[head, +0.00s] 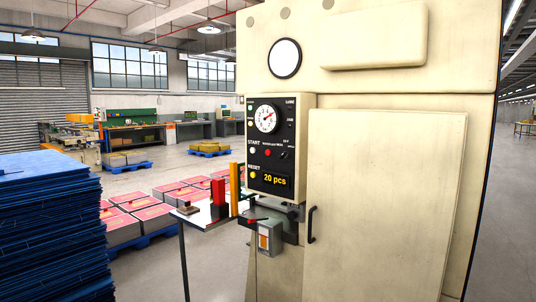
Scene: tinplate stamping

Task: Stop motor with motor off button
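A black control panel (270,146) is on the front of a cream machine cabinet, in the middle of the head view. It has a white round dial (267,119) near its top. Below the dial is a row with a pale button (253,150) under the word START, a red button (268,152) and a dark knob or button (284,154) at the right. The small lettering above the red and dark ones is hard to read, so I cannot tell for sure which is motor off. A yellow button (253,175) is by RESET. My gripper is not in view.
A display (275,179) reads 20 pcs. A grey box (269,238) with a red-tipped lever juts out below the panel. A small table (192,222) stands left of the machine. A stack of blue sheets (55,225) fills the left foreground. Bare floor shows between them.

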